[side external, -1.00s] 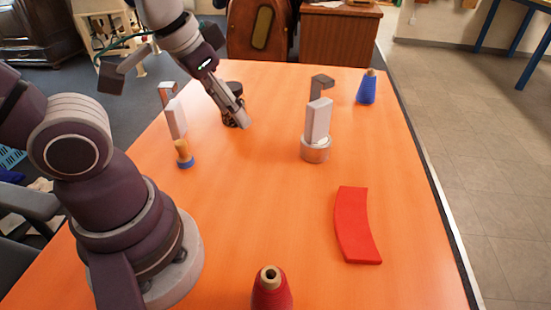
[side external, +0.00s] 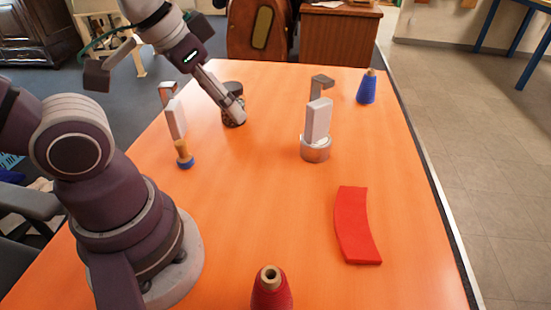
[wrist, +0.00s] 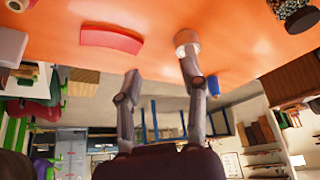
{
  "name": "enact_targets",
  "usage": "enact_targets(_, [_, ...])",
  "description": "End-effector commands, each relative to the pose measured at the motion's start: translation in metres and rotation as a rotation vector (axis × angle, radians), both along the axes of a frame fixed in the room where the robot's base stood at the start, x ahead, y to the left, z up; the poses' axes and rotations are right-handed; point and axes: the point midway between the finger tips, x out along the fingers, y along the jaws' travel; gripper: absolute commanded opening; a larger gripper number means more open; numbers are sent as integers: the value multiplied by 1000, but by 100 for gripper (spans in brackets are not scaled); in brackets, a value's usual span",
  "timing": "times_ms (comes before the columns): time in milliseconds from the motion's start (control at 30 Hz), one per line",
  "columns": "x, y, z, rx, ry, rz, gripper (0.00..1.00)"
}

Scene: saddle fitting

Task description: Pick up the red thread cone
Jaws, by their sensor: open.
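The red thread cone (side external: 271,291) stands upright at the near edge of the side external view, its tan tip up and its base cut off by the frame. My gripper (side external: 236,115) is at the far left of the table, well away from the cone, pointing down and right. It appears beside or in front of a dark round container; I cannot tell if they touch. In the wrist view my gripper (wrist: 160,63) shows two separated fingers with nothing between them.
A red curved piece (side external: 356,228) lies right of centre. A silver-based stand with a white block (side external: 318,121) and a smaller blue-based one (side external: 176,118) stand upright. The dark container (side external: 233,90) and a blue cone (side external: 367,89) are farther back. The table's middle is clear.

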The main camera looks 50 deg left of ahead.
Motion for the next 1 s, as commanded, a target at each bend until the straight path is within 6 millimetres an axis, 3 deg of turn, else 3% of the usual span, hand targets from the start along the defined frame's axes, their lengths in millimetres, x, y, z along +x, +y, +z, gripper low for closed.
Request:
enact_targets(167, [0,0,0,0,0,0,43])
enact_targets(467, [0,0,0,0,0,0,81])
enact_targets(767, [1,-2,0,-9,6,6,81])
enact_targets(867, [4,-23,-6,-84,78,63,81])
enact_targets(1000, [-2,-84,-24,-204,282,280,81])
